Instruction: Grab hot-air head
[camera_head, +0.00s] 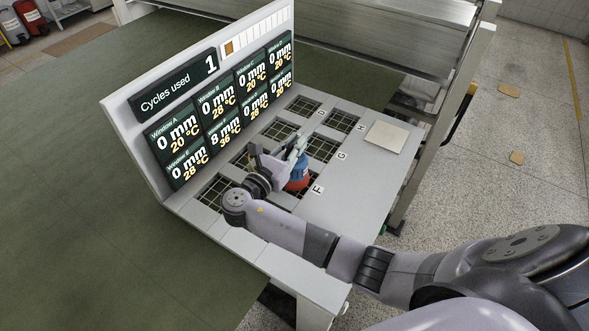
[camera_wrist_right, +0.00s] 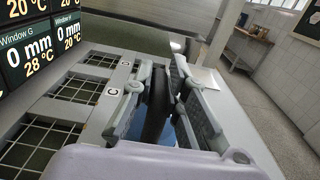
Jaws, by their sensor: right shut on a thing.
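The hot-air head shows as a blue and red body (camera_head: 299,184) over the grid windows near label F in the head view. My right gripper (camera_head: 284,152) is shut on it, and its fingers and wrist hide part of it. In the right wrist view, a dark upright part of the hot-air head (camera_wrist_right: 156,105) stands between the two grey finger pads of the right gripper (camera_wrist_right: 160,78), with a little blue below. Whether the head touches the panel cannot be told. My left gripper is not in view.
The grey panel (camera_head: 345,210) has several grid windows with letter labels. A display board (camera_head: 150,110) stands along its left; it reads cycles used 1, and window F 8 mm, 36 °C. A pale square plate (camera_head: 386,137) lies at the right. The panel's front right is clear.

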